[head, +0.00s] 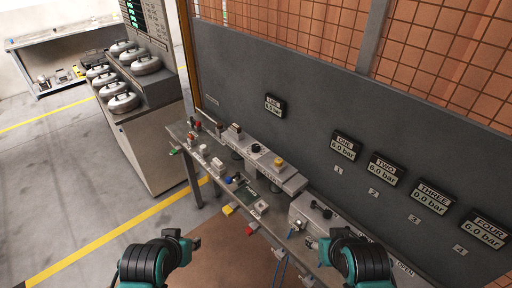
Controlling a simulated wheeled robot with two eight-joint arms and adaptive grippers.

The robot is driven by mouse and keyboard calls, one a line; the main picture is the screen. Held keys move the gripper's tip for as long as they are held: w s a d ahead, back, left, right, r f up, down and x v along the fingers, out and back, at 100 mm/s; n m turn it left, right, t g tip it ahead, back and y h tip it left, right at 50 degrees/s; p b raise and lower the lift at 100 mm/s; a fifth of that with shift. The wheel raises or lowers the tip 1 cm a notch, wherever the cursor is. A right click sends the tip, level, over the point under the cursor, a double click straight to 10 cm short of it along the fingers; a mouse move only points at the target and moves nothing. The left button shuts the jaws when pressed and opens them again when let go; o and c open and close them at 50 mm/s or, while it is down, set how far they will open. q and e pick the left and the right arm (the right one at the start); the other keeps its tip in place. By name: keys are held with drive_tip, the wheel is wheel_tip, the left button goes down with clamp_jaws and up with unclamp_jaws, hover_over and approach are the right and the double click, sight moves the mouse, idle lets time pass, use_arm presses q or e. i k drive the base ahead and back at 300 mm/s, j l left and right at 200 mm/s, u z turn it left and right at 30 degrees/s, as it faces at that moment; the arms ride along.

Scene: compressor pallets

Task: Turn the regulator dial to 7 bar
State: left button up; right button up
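A grey bench (285,246) runs along the dark panel and carries several small fittings. A raised grey block (290,183) on it bears a dark round knob (256,148) and a yellow knob (279,162). I cannot tell which fitting is the regulator dial, and no dial scale is readable. A small display (274,105) on the panel seems to read 6.0 bar. My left gripper (196,243) is in front of the bench at lower left, clear of the fittings. My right gripper (314,243) is at lower right, close to the bench's front part. Both fingertips are too small to judge.
Displays ONE (346,145), TWO (386,169) and FOUR (487,229) show 6.0 bar; THREE (432,196) shows 0.0 bar. A grey cabinet (152,143) with several round metal items stands left. Coloured fittings and blue hoses hang at the bench's front. Open floor (70,190) lies left.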

sight(256, 148)
drive_tip(key=i+j+u, duration=0.5)
drive_tip(key=i+u, duration=0.15)
drive_tip(key=i, duration=0.1)
